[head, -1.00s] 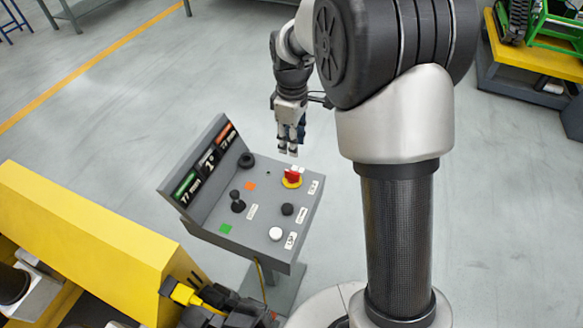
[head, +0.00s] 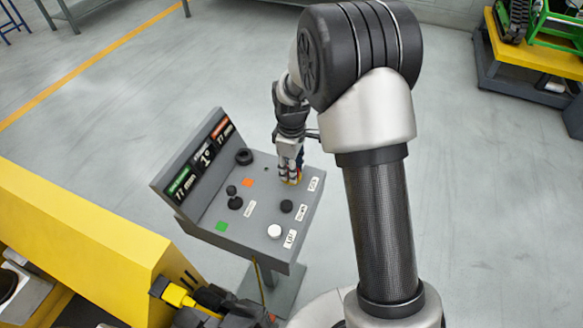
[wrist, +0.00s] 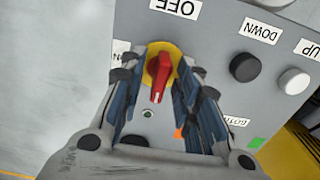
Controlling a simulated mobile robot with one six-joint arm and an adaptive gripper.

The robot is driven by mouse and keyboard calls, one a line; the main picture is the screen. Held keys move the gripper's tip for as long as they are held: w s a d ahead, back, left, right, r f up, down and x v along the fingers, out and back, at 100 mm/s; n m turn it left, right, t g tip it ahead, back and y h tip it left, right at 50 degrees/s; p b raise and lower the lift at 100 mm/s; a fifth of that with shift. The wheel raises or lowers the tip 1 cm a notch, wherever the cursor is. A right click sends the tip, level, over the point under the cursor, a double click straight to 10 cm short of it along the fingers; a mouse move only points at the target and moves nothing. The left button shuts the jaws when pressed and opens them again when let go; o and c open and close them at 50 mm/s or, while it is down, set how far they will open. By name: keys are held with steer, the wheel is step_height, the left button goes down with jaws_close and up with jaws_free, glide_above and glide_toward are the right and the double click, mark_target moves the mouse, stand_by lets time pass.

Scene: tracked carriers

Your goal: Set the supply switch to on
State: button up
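The supply switch (wrist: 158,75) is a red turning handle on a round yellow base. In the wrist view its long handle lies nearly upright in the picture, one end toward the OFF label (wrist: 176,8). A partly hidden label ending in N (wrist: 118,48) is left of the base. My gripper (wrist: 163,80) is open, with one finger on each side of the handle and gaps showing between. In the head view my gripper (head: 289,174) is down at the console (head: 262,222) and hides most of the switch.
A black button (wrist: 245,67) and a white button (wrist: 293,81) stand right of the switch in the wrist view. The head view shows a joystick (head: 234,199), a black knob (head: 244,157) and a raised display panel (head: 197,160). A yellow machine (head: 75,245) stands at left.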

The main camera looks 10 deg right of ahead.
jaws_close()
steer(key=shift+r+m, duration=0.1)
steer(key=shift+m, duration=0.2)
stand_by(0.4)
steer(key=m+p, duration=0.1)
steer(key=m, duration=0.1)
steer(key=shift+m, duration=0.4)
steer(key=m+p, duration=0.1)
steer(key=m, duration=0.2)
steer(key=shift+m, duration=0.3)
steer(key=m+p, duration=0.1)
steer(key=m, duration=0.4)
steer(key=shift+p, duration=0.35)
steer(key=m, duration=0.5)
steer(key=shift+p, duration=0.4)
steer(key=shift+m, duration=0.5)
